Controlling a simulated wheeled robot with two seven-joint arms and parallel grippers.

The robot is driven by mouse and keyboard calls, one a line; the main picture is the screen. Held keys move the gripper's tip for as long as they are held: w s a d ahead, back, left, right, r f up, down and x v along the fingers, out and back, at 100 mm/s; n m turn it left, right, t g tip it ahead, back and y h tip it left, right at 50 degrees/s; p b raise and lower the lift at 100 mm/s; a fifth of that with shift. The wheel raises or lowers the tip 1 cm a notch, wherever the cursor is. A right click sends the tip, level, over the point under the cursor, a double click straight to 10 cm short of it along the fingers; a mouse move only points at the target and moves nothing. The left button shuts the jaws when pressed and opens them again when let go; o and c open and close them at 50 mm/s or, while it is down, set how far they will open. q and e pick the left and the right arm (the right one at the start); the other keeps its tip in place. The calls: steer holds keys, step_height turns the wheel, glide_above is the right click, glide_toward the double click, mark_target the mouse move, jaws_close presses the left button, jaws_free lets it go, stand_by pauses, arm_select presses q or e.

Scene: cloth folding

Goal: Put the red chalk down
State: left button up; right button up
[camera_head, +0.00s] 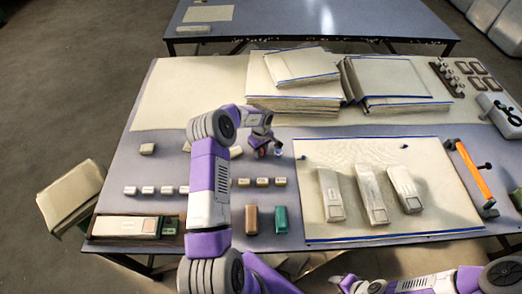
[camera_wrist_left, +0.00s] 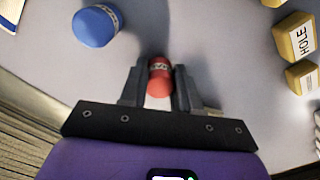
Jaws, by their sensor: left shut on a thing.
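The red chalk (camera_wrist_left: 159,82) is a short red cylinder with a pale printed band. It sits between the two dark fingers of my left gripper (camera_wrist_left: 160,88), which is shut on it. In the head view my left gripper (camera_head: 266,150) is low over the table, left of the cream cloth sheet. The red chalk is too small to make out there. Whether it touches the table is not clear.
Yellow labelled blocks (camera_wrist_left: 297,38) stand to the right in the wrist view. A brown block (camera_head: 252,219) and a green block (camera_head: 281,219) stand in front. Several pale slabs lie on the cream sheet (camera_head: 430,212). Stacked boards (camera_head: 293,98) fill the back. An orange-handled tool (camera_head: 474,172) lies right.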

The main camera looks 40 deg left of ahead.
arm_select(q)
steer(key=o, duration=0.9)
steer(key=shift+f, duration=0.1)
step_height(320, 180, up, 12)
steer(key=p, duration=0.2)
steer(key=shift+r+p, duration=0.2)
steer(key=shift+p, duration=0.1)
steer(key=shift+r, duration=0.1)
